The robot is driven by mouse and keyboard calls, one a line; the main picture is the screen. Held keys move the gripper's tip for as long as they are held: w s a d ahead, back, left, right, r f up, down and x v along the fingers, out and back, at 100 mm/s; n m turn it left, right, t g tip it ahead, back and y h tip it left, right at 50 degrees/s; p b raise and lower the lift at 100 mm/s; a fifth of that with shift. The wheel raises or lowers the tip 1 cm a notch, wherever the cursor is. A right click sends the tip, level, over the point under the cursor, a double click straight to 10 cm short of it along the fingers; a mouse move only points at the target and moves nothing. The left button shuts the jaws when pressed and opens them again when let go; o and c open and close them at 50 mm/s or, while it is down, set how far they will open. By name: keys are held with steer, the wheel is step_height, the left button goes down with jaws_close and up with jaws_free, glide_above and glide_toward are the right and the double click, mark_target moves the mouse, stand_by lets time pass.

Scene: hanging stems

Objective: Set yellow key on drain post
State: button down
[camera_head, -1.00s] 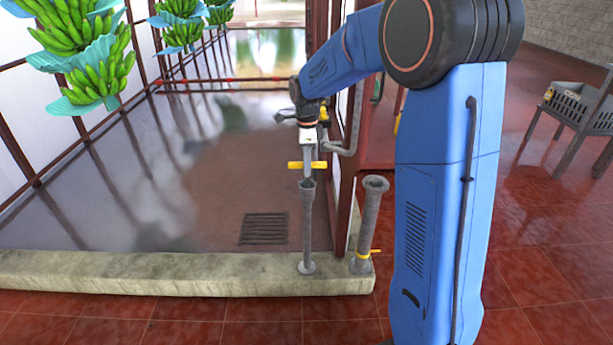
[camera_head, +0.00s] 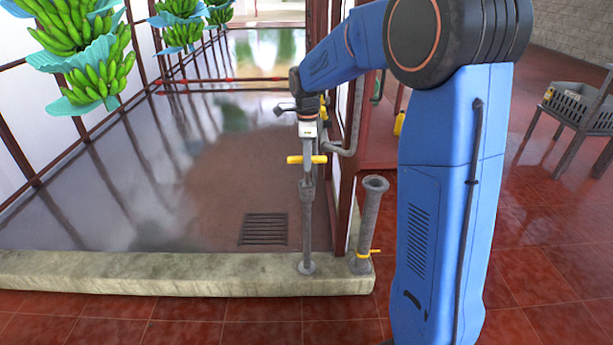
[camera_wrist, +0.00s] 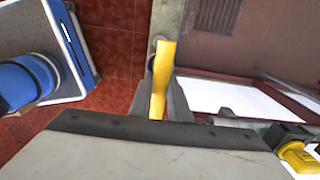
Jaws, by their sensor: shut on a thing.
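The yellow key (camera_head: 295,160) is a short yellow crossbar, level in the head view. My gripper (camera_head: 307,152) is shut on it. In the wrist view the yellow bar (camera_wrist: 162,75) lies between the two grey fingers of my gripper (camera_wrist: 163,88). A slim grey upright post (camera_head: 306,235), which I take as the drain post, stands on the kerb directly below the key in the head view. A grey stem below the key lines up with the post's top. I cannot tell whether the stem is inside the post or in front of it.
A wider grey pipe (camera_head: 368,215) with a yellow tap stands close on the right. A dark frame upright (camera_head: 346,215) is behind them. A floor grate (camera_head: 263,229) lies beyond the concrete kerb (camera_head: 150,273). Banana bunches (camera_head: 85,55) hang at upper left, clear of the arm.

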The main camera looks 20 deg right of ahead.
steer(key=shift+r, duration=2.7)
